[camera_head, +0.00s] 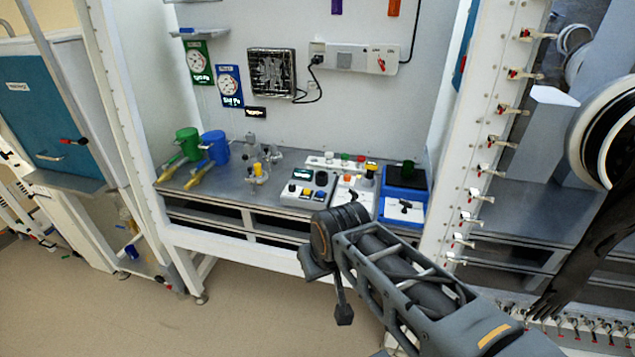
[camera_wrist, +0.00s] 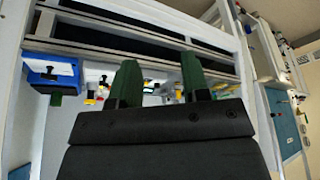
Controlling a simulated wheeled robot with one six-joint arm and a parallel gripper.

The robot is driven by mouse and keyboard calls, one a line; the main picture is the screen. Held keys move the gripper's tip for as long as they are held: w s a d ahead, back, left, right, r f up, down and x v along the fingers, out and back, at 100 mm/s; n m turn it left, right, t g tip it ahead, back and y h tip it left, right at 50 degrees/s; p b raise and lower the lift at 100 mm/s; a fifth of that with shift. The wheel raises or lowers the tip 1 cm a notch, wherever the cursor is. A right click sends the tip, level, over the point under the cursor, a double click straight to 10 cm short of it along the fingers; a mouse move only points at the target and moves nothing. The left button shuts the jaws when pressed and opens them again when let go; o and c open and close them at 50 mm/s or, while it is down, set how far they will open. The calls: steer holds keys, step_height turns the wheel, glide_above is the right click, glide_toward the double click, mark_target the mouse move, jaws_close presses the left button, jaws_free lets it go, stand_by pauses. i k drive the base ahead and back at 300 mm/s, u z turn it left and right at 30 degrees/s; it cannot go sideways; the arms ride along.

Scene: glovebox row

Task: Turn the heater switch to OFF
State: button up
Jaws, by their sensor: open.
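I cannot tell for sure which control is the heater switch; no label is legible. In the head view, a blue box (camera_head: 404,180) at the bench's right end has a black handle on a white front plate (camera_head: 403,209). Left of it are a white control unit (camera_head: 346,190) with a black knob and coloured buttons, and a grey box (camera_head: 302,190) with knobs. My gripper (camera_wrist: 160,82) is open and empty, its two green fingers apart. In the wrist view the blue box (camera_wrist: 52,72) is left of the fingers, which partly hide the other controls.
The metal bench (camera_head: 232,186) also holds a green jug (camera_head: 187,141), a blue jug (camera_head: 215,146) and glassware (camera_head: 256,155). A post with valves (camera_head: 485,140) stands at the right. Open floor (camera_head: 245,315) lies before the bench.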

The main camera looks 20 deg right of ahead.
mark_target(352, 192)
steer(key=i, duration=0.95)
steer(key=z, duration=0.4)
